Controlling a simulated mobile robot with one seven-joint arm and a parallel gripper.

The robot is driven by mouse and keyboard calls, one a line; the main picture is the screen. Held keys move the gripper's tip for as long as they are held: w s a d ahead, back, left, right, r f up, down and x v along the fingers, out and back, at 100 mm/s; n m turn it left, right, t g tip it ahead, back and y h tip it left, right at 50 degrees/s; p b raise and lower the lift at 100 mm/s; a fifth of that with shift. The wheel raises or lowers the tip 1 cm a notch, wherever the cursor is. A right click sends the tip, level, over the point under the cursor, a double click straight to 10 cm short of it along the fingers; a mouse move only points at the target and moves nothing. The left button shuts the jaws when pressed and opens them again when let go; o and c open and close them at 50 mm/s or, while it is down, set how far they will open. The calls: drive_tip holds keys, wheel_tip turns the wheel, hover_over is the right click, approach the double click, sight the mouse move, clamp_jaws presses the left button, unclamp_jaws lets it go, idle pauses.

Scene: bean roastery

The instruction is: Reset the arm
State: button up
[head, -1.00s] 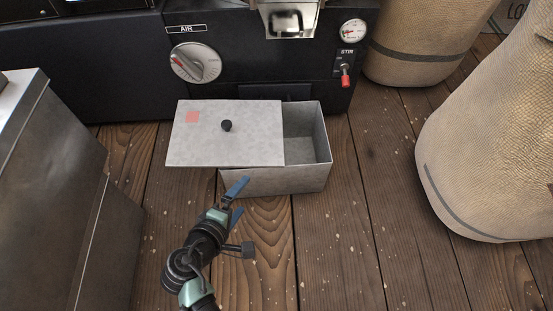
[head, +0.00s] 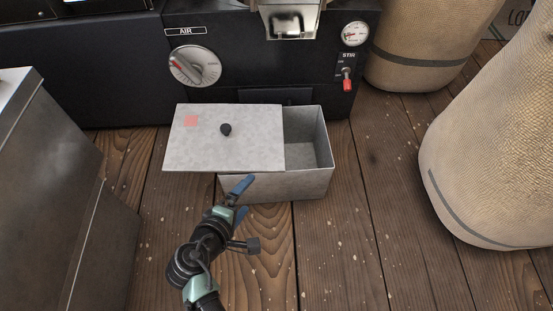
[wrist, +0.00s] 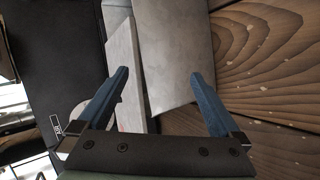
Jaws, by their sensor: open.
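My gripper (head: 243,200) is open and empty, with its blue fingers apart, just in front of a grey metal box (head: 290,187) on the wooden floor. In the wrist view, my gripper (wrist: 160,95) shows both fingers with nothing held between them. The box's flat lid (head: 250,150) has a black knob (head: 226,129) and a pink square. The lid is shifted left, overhanging the box, and leaves the box's right part uncovered. The visible inside of the box looks empty. In the wrist view, the lid (wrist: 124,70) and the box wall (wrist: 172,50) lie beyond the fingers.
A black roaster (head: 270,70) with an AIR dial (head: 195,66), a gauge and a red STIR switch (head: 347,84) stands behind the box. A grey metal cabinet (head: 60,190) is at left. Burlap sacks (head: 490,160) stand at right. The floor (head: 360,230) right of my arm is clear.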

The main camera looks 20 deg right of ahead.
drive_tip(key=p+v, duration=0.8)
drive_tip(key=v, duration=0.2)
drive_tip(key=shift+r, duration=0.1)
